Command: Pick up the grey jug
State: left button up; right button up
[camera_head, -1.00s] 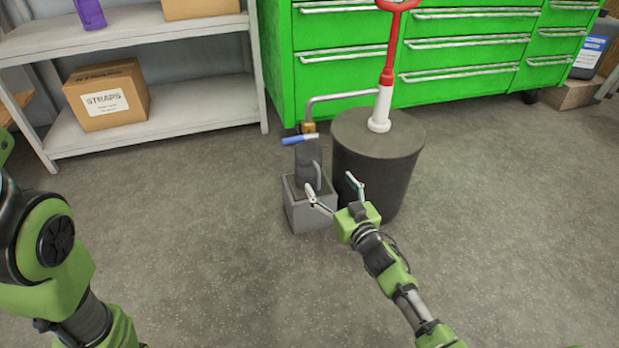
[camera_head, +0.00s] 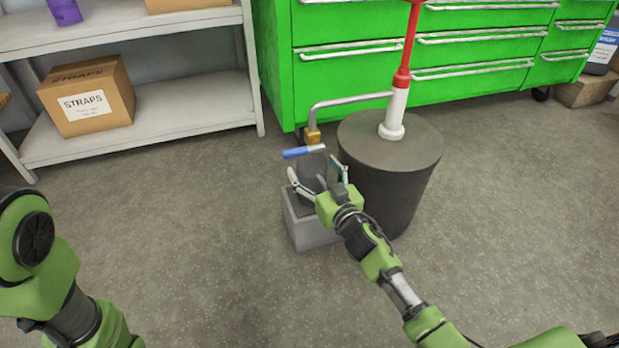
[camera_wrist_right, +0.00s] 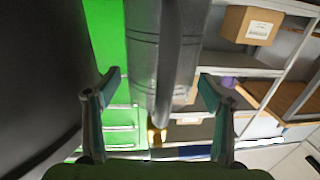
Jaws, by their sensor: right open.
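The grey jug (camera_head: 311,163) stands on a grey block (camera_head: 310,232) below a spout, left of the dark drum. My right gripper (camera_head: 314,171) is open, with one finger on each side of the jug in the head view, and partly hides it. In the right wrist view the jug (camera_wrist_right: 145,50) and its handle (camera_wrist_right: 178,50) appear between the open fingers (camera_wrist_right: 156,92); I see no clear contact. My left arm shows at the lower left of the head view, but its gripper is out of view.
A dark drum (camera_head: 390,190) with a red and white pump (camera_head: 397,105) stands close to the right. A blue-handled tap (camera_head: 303,151) hangs just above the jug. Green drawers (camera_head: 350,75) and a shelf (camera_head: 165,115) with a straps box (camera_head: 88,95) stand behind. Floor is clear leftward.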

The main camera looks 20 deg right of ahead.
jog(key=shift+w, duration=0.35)
jog(key=shift+s+r, duration=0.1)
jog(key=shift+c, duration=0.4)
jog(key=c, duration=1.5)
jog(key=shift+r, duration=0.1)
